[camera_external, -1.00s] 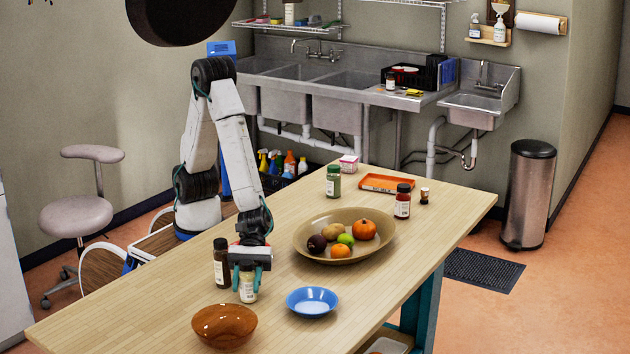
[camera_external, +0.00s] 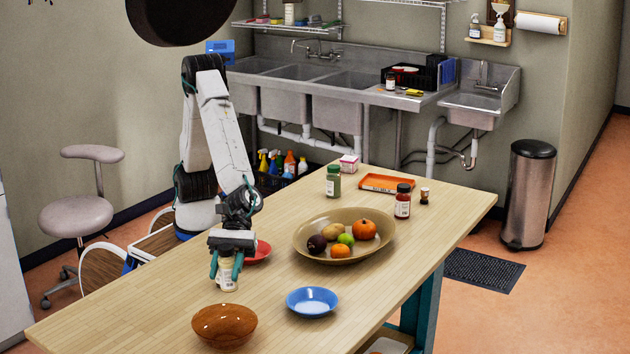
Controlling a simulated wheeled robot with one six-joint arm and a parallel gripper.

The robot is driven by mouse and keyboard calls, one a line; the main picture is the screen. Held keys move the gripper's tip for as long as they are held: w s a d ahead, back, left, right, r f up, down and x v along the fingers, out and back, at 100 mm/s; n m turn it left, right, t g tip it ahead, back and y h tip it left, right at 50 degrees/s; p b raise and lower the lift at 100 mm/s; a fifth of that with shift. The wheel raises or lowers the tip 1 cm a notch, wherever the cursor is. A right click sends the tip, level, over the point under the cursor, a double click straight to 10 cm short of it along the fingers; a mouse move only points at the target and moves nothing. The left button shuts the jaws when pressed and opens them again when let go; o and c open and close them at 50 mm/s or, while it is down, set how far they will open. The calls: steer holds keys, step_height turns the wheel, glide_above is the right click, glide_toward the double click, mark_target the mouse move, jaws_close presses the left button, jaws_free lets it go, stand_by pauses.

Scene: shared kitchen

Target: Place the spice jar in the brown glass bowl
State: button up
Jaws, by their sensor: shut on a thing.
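The spice jar (camera_external: 228,278), pale with a light label, is between the teal fingertips of my gripper (camera_external: 226,270). My gripper points down and is shut on the jar, hiding its upper part. I cannot tell from this view whether the jar's base is clear of the table. The brown glass bowl (camera_external: 224,325) sits near the table's front left end, in front of the jar and below it in the picture. The bowl looks empty, and the jar is outside it.
A blue bowl (camera_external: 312,302) stands right of the brown bowl. A wide tan bowl (camera_external: 305,245) holds fruit and vegetables. A red dish (camera_external: 258,251) lies just behind my gripper. The table's left front is bare.

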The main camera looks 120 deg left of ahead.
steer(key=w+d+r, duration=0.3)
steer(key=w+d, duration=0.1)
steer(key=d, duration=0.1)
steer(key=n+t, duration=0.1)
glide_above(231, 313)
steer(key=w+d, duration=0.4)
steer(key=f, duration=0.9)
steer(key=shift+d+f, duration=0.2)
steer(key=shift+f, duration=0.2)
steer(key=shift+f, duration=0.55)
steer(key=o, duration=1)
steer(key=shift+o, duration=0.2)
